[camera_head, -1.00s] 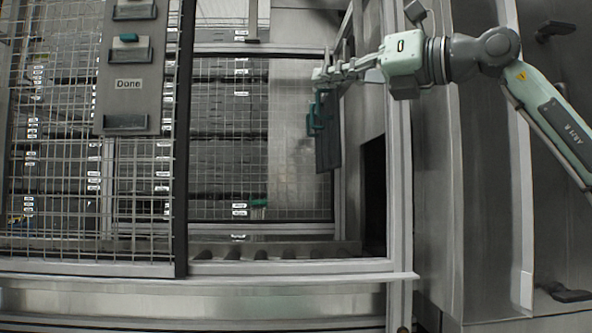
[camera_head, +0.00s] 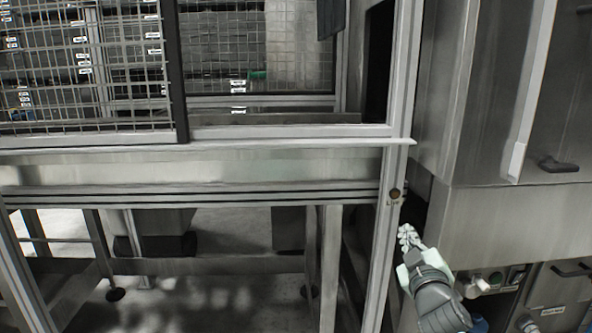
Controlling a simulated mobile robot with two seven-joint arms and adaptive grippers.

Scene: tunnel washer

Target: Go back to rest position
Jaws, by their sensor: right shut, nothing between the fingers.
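My right gripper (camera_head: 407,236) is low at the right of the head view, in front of the frame's right post. It is shut and empty, with its fingers pointing up and away from me. My right arm comes in from the bottom right. My left gripper does not show.
A metal frame with a wire mesh panel (camera_head: 85,72) stands at the upper left. Its ledge (camera_head: 200,172) runs across the middle, above open floor (camera_head: 215,298) with legs.

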